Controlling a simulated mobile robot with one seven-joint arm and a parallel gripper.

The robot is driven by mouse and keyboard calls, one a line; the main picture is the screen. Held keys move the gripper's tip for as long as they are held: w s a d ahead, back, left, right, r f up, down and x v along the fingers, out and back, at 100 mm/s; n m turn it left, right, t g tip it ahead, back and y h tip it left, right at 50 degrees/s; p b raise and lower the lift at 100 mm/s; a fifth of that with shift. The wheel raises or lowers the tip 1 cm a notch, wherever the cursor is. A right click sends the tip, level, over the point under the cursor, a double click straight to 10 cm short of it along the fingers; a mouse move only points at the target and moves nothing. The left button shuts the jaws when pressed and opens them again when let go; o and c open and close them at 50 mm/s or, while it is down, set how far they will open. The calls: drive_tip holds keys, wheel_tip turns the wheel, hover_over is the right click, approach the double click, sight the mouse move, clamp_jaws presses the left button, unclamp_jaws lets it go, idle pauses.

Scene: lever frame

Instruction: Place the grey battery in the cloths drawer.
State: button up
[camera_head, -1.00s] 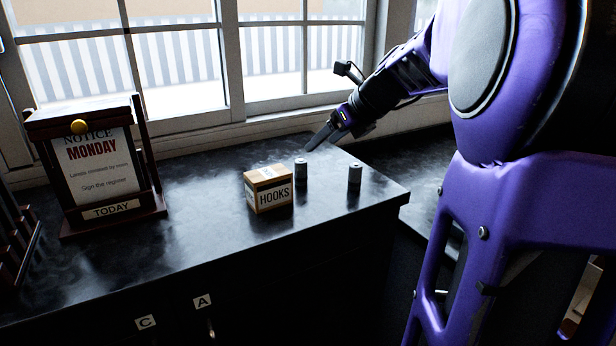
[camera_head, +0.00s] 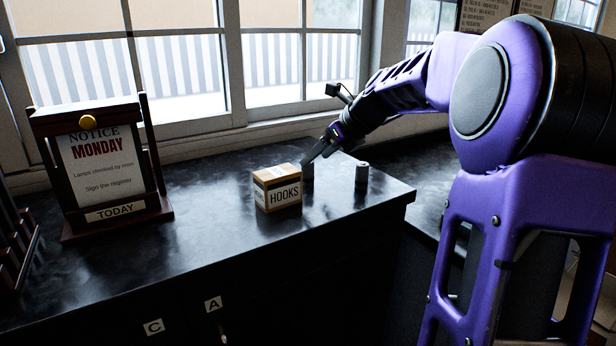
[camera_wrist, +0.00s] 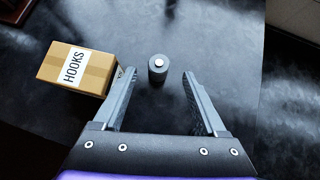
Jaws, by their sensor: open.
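Two small grey cylinders like batteries stand upright on the dark counter in the head view. One battery (camera_head: 308,172) is beside the hooks box, partly hidden by my fingers; the other battery (camera_head: 361,174) is to its right. In the wrist view, one grey battery (camera_wrist: 158,72) with a pale round top stands between my open fingertips, with a gap on either side. My gripper (camera_head: 309,159) is open and empty, tilted down at the battery near the box; it also shows in the wrist view (camera_wrist: 159,86). I cannot tell which drawer is the cloths drawer.
A cardboard hooks box (camera_head: 277,188) sits close to my left finger in the wrist view (camera_wrist: 88,70). A notice stand (camera_head: 103,165) is at the left. The dark cabinet front carries labels A (camera_head: 213,304) and C (camera_head: 153,327).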

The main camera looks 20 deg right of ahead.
sight(308, 173)
drive_tip(key=b+x, duration=0.1)
drive_tip(key=x, duration=0.7)
drive_tip(key=shift+a+r, duration=0.1)
clamp_jaws()
